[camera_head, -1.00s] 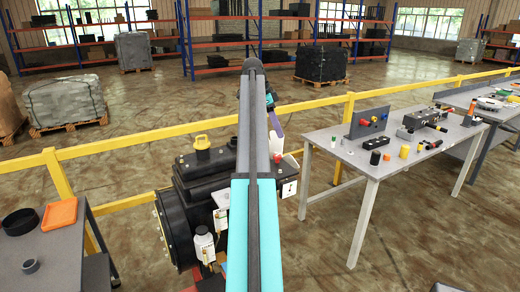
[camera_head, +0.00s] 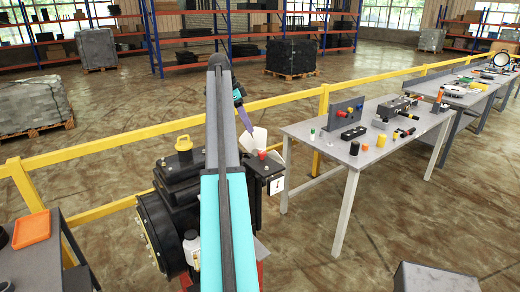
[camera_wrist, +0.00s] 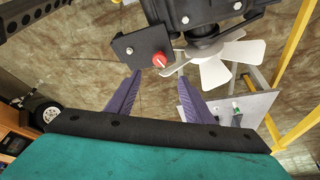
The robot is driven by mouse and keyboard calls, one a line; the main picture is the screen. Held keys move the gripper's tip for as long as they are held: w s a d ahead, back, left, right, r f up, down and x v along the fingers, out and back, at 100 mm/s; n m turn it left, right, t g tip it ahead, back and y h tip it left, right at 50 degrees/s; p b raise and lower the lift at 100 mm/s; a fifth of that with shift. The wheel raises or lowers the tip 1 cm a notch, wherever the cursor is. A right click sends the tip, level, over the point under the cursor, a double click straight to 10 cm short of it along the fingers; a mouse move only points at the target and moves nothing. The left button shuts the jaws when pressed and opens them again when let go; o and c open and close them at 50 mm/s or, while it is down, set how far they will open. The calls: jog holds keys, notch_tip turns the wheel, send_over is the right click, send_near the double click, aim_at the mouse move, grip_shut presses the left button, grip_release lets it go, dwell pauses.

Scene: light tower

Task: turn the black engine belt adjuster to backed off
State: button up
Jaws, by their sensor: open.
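The black engine (camera_head: 150,222) stands left of centre in the head view, partly hidden behind my arm. A red knob (camera_wrist: 159,60) sits on a dark plate (camera_wrist: 135,47) at the engine's end in the wrist view. It also shows as a small red spot in the head view (camera_head: 262,154). I cannot tell for sure that this knob is the belt adjuster; no setting mark is readable. My gripper (camera_wrist: 159,75) has its purple fingers apart and empty. In the wrist picture the knob appears between and just beyond the fingertips; contact is not visible.
A white fan (camera_wrist: 212,72) is close beside the plate on the engine. A yellow rail (camera_head: 100,212) runs behind the engine. A grey table (camera_head: 330,158) with small parts stands to the right. An orange tray (camera_head: 32,228) lies at the left. Floor shows between engine and table.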

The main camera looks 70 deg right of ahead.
aim_at(262, 152)
jog(key=shift+p+x, duration=2.6)
jog(key=shift+x, duration=4.1)
jog(key=c, duration=1)
